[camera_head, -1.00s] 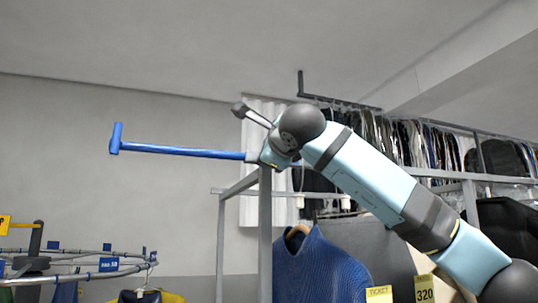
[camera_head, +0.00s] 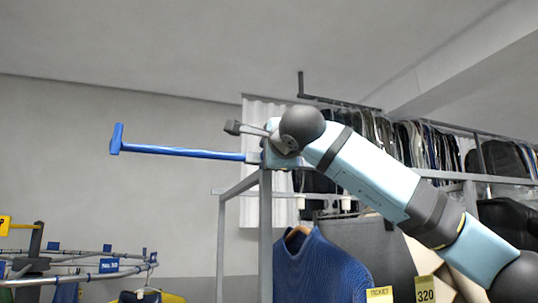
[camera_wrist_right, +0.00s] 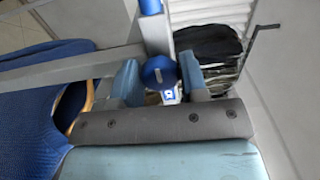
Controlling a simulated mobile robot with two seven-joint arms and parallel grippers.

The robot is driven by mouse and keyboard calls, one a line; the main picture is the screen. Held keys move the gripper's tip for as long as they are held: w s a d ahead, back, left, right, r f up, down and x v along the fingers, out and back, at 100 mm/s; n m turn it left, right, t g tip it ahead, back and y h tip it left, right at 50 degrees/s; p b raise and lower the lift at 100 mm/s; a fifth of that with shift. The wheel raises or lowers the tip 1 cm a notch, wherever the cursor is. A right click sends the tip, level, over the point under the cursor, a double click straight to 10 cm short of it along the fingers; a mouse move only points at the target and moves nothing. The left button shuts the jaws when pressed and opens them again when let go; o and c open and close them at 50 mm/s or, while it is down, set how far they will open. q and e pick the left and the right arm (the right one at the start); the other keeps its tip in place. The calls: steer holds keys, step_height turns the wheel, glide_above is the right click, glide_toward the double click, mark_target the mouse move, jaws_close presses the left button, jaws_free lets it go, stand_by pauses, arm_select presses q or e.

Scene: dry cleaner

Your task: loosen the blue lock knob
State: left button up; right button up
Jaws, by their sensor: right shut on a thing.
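The bar sticks out to the left and ends in a blue crosspiece. The knob is hidden by the gripper in the head view. My left gripper is not in view.
A blue sweater (camera_head: 322,268) hangs just below my right arm, near yellow tickets (camera_head: 425,289). The grey rack frame (camera_head: 265,230) stands under the gripper. A curved rail (camera_head: 80,273) is at lower left. Clothes (camera_head: 440,150) hang at the back right.

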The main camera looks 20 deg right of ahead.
steer(key=o, duration=0.9)
steer(key=shift+s, duration=0.1)
steer(key=s+b, duration=0.1)
steer(key=s, duration=0.3)
steer(key=s+b, duration=0.1)
steer(key=s, duration=0.4)
steer(key=s+b, duration=0.1)
steer(key=s, duration=0.3)
steer(key=shift+s+d, duration=0.25)
steer(key=shift+s, duration=0.1)
